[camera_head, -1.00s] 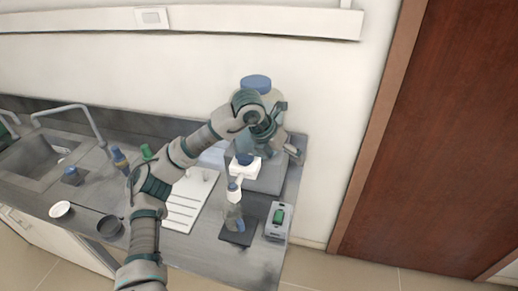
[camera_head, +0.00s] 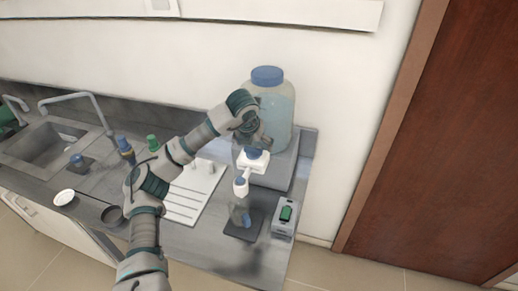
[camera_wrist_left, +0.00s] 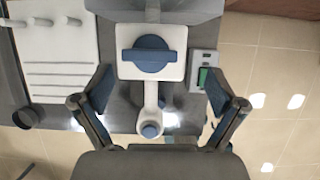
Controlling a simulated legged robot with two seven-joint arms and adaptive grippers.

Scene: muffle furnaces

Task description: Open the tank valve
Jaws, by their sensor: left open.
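The tank (camera_head: 276,102) is a large clear container with a blue lid, standing on a grey raised block at the right end of the counter. Its white valve (camera_head: 252,163) has a blue knob and sticks out at the front. In the left wrist view the blue valve knob (camera_wrist_left: 150,54) lies crosswise on the white body, ahead of my left gripper (camera_wrist_left: 168,95). My left gripper's fingers are spread wide either side of the valve, apart from the knob. In the head view the left gripper (camera_head: 256,142) is just above the valve, its fingers partly hidden. My right gripper is not in view.
A small bottle (camera_head: 239,212) stands on a dark pad below the spout. A grey box with a green switch (camera_head: 287,213) is to its right. A white drying rack (camera_head: 185,205), sink (camera_head: 45,148), faucet and small bowls lie left.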

